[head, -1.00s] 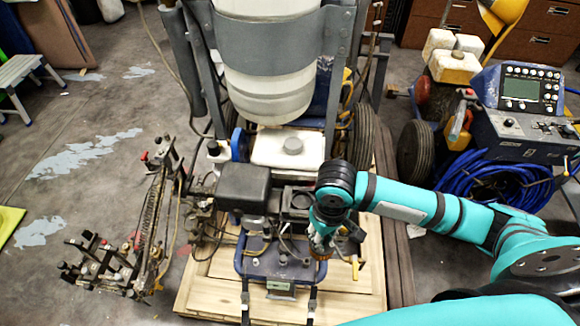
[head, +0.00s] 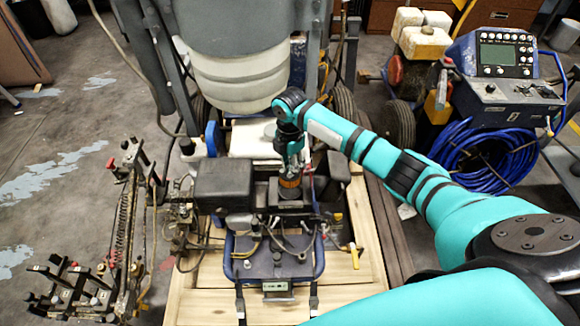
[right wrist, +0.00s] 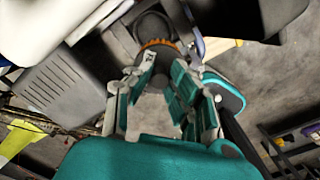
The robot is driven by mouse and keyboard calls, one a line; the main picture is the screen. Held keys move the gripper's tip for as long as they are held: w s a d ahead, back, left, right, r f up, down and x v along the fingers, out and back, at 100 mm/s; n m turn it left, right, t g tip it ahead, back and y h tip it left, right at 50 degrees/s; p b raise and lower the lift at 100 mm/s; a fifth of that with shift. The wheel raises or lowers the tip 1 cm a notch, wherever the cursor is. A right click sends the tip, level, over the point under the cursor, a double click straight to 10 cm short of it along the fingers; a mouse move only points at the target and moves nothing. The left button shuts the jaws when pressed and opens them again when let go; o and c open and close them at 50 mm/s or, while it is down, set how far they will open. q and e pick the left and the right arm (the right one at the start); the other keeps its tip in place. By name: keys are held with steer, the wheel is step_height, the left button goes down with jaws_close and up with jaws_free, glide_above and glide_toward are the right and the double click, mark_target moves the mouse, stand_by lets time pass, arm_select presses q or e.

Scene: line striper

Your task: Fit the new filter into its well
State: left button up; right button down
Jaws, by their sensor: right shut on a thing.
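The new filter (head: 290,189) is a small orange and dark cylinder. My right gripper (head: 291,174) is shut on its top and points down from above. In the right wrist view, its orange ribbed rim (right wrist: 160,44) shows just beyond the fingertips (right wrist: 162,72). Directly beneath the filter is a dark square housing (head: 292,206) on the striper, which looks like the well. The filter hides its opening, so I cannot tell whether the filter's lower end is inside or just above it. My left gripper is out of view.
A black box-shaped cover (head: 223,184) stands close left of the housing. A white tank (head: 245,138) and the large hopper (head: 240,75) rise behind. Hoses and a blue-framed panel (head: 277,255) lie in front. A wooden pallet (head: 350,285) is underneath.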

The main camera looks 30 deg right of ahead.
steer(key=w+f+n, duration=0.1)
steer(key=n, duration=0.1)
steer(key=w+d+n+b, duration=0.1)
steer(key=shift+w+d+f+n, duration=0.1)
steer(key=shift+w+f+n, duration=0.1)
steer(key=shift+f+n, duration=0.2)
step_height(320, 180, down, 6)
steer(key=b, duration=0.6)
steer(key=shift+r, duration=0.2)
steer(key=shift+p, duration=0.4)
steer(key=shift+f+b, duration=0.7)
steer(key=shift+f, duration=0.8)
stand_by(1.4)
steer(key=c, duration=0.8)
jaws_free()
steer(key=shift+r, duration=0.15)
